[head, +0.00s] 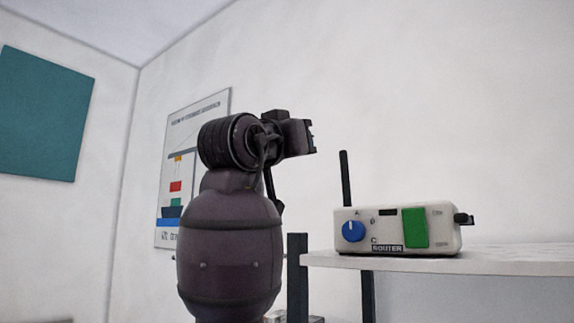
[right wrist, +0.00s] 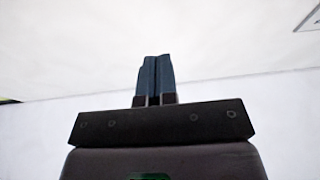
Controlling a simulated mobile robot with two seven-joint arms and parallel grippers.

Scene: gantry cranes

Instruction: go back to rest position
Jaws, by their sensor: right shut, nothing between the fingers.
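My right gripper (right wrist: 153,80) is shut and empty in the right wrist view, its two dark blue fingers pressed together and pointing at a bare pale surface. In the head view, my dark right arm rises left of centre. Its wrist is bent, and the gripper (head: 311,137) points to the right, well above and left of the router box, with a clear gap. My left gripper is not in view.
A cream router box (head: 385,243) with a blue knob (head: 353,231), a green switch (head: 415,228) and a black antenna (head: 346,180) stands on a white shelf (head: 510,262). A crane poster (head: 207,112) and a teal panel (head: 42,115) hang on the walls. Air above the router is free.

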